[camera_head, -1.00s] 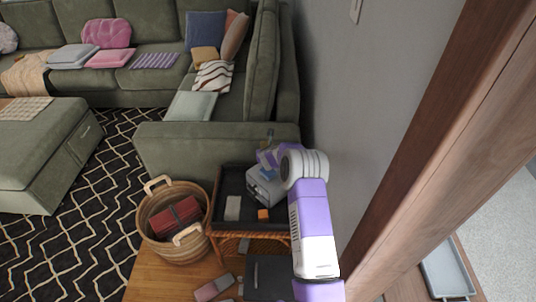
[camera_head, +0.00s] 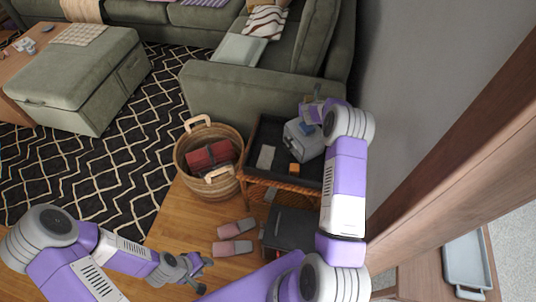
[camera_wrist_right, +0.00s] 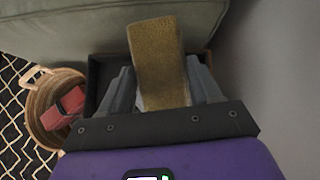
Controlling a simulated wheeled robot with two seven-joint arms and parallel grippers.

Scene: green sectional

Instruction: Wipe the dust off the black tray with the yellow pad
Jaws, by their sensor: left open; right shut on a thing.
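The black tray (camera_head: 268,130) sits on a wicker stand by the sofa arm. A pale grey patch (camera_head: 266,157) and a small orange block (camera_head: 294,169) lie in it; I cannot tell whether the patch is dust. My right gripper (camera_head: 308,103) is over the tray's far right part. In the right wrist view it is shut on the yellow pad (camera_wrist_right: 158,55), with the dark tray (camera_wrist_right: 103,70) behind. Whether the pad touches the tray is hidden. My left gripper (camera_head: 203,275) is open and empty, low over the wooden floor.
A wicker basket (camera_head: 184,153) with a red item (camera_head: 210,155) stands left of the tray. Pink-and-grey slippers (camera_head: 236,228) and a dark box (camera_head: 290,232) are on the floor in front. The green sofa (camera_head: 230,92) lies behind; the wall (camera_head: 405,90) is close on the right.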

